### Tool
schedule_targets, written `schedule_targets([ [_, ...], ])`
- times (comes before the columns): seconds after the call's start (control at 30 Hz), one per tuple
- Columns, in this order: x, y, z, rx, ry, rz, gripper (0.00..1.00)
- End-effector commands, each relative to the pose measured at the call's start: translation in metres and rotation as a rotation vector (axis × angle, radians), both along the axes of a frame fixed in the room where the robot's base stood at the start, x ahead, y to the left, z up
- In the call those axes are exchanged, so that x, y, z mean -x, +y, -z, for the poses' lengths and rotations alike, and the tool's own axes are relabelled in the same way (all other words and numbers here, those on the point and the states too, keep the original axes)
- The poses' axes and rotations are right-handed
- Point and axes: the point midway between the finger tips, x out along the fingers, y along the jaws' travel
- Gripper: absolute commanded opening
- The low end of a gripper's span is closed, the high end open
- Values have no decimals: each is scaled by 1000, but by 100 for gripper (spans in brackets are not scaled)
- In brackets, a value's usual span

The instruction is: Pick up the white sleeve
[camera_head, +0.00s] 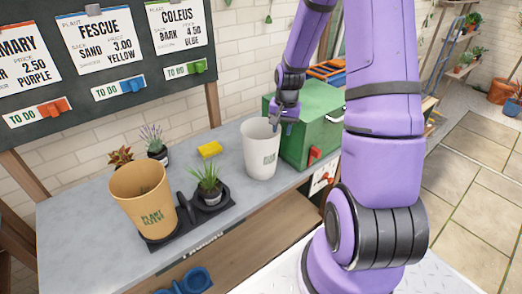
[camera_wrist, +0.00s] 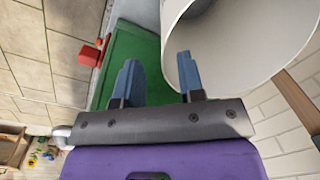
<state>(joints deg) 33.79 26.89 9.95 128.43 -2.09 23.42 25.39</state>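The white sleeve (camera_head: 262,152) stands upright on the grey bench, left of the green box. My gripper (camera_head: 285,113) is at its right rim, tilted downward. In the wrist view the gripper (camera_wrist: 158,78) has its two blue fingers apart, with a gap between them. The sleeve (camera_wrist: 250,45) fills the upper right there, and its near rim edge runs between the fingers. The right finger overlaps the sleeve's mouth in the picture; the left finger is in front of the green box. I cannot tell whether either finger touches the sleeve.
The green box (camera_head: 305,130) stands close on the right. A tan sleeve (camera_head: 143,196) and a potted spiky plant (camera_head: 208,185) stand on a black tray at left. A yellow sponge (camera_head: 210,149) and small plants lie behind. A sign board (camera_head: 110,45) hangs above the bench.

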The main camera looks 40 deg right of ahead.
Motion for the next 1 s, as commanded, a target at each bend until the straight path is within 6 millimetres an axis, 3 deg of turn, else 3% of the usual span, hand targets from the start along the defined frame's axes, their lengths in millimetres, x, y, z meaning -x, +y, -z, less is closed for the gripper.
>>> schedule_targets([
  [0.3,-4,5,37,-1,1,0,36],
  [0.6,-5,5,41,-1,1,0,36],
  [0.77,-5,5,41,-1,1,0,1],
  [1.0,-5,5,41,-1,1,0,0],
])
